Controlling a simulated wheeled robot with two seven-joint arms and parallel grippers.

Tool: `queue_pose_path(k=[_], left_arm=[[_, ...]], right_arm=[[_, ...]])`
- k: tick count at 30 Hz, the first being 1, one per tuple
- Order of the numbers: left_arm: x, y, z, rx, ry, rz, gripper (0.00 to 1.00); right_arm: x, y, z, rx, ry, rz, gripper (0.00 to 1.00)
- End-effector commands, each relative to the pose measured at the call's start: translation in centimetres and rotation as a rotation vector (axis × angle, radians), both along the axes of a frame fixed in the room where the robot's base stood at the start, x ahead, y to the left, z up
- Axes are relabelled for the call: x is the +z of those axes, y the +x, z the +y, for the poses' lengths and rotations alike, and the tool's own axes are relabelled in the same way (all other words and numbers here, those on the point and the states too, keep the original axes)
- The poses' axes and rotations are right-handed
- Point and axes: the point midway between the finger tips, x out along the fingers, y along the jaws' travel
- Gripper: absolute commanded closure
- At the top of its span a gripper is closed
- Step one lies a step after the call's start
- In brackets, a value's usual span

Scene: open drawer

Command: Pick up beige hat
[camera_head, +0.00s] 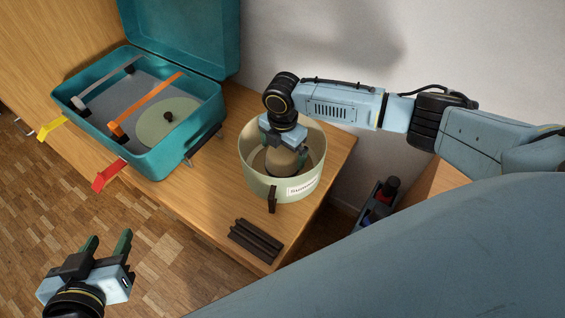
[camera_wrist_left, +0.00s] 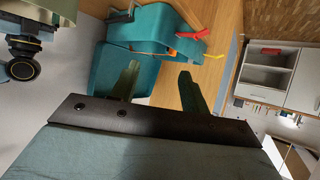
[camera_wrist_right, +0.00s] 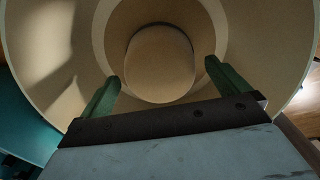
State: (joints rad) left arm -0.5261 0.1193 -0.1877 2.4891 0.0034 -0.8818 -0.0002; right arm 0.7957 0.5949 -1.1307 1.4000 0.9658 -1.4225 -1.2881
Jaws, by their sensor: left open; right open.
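The beige hat (camera_head: 281,162) lies inside a round cream box (camera_head: 252,180) on the wooden table. My right gripper (camera_head: 284,137) reaches down into the box from above, over the hat. In the right wrist view the hat's rounded crown (camera_wrist_right: 160,62) lies ahead, between the lines of the two open green fingers (camera_wrist_right: 160,85), with its wide brim around it. I cannot tell whether the fingers touch the hat. My left gripper (camera_head: 106,243) is open and empty, low at the left over the floor; its fingers also show in the left wrist view (camera_wrist_left: 157,85).
An open teal suitcase (camera_head: 148,160) with an orange strap, a grey strap and a pale disc stands left of the box. Dark bars (camera_head: 256,241) lie at the table's front edge. A container with bottles (camera_head: 382,200) stands right of the table.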

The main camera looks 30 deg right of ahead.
Motion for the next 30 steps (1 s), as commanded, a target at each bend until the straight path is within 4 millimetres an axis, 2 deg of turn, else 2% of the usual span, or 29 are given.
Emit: queue_pose_path(k=[6,12,16,24,30], left_arm=[[3.0,1.6,-1.2,-0.018,-0.058,-0.207,0.55],[5.7,2.3,-1.9,-0.029,-0.102,-0.367,0.55],[6.6,2.5,-2.1,-0.032,-0.118,-0.418,0.55],[6.9,2.5,-2.1,-0.033,-0.120,-0.428,0.55],[6.8,2.5,-2.1,-0.033,-0.120,-0.427,0.55]], right_arm=[[-1.6,0.0,0.1,-0.001,0.000,0.000,0.00],[-2.7,0.0,0.1,0.001,0.000,0.000,0.00],[-3.0,0.0,0.1,0.001,0.000,0.000,0.00],[-3.0,0.0,0.1,0.001,0.000,0.000,0.00],[-3.0,0.0,0.1,0.000,0.000,0.000,0.25]])
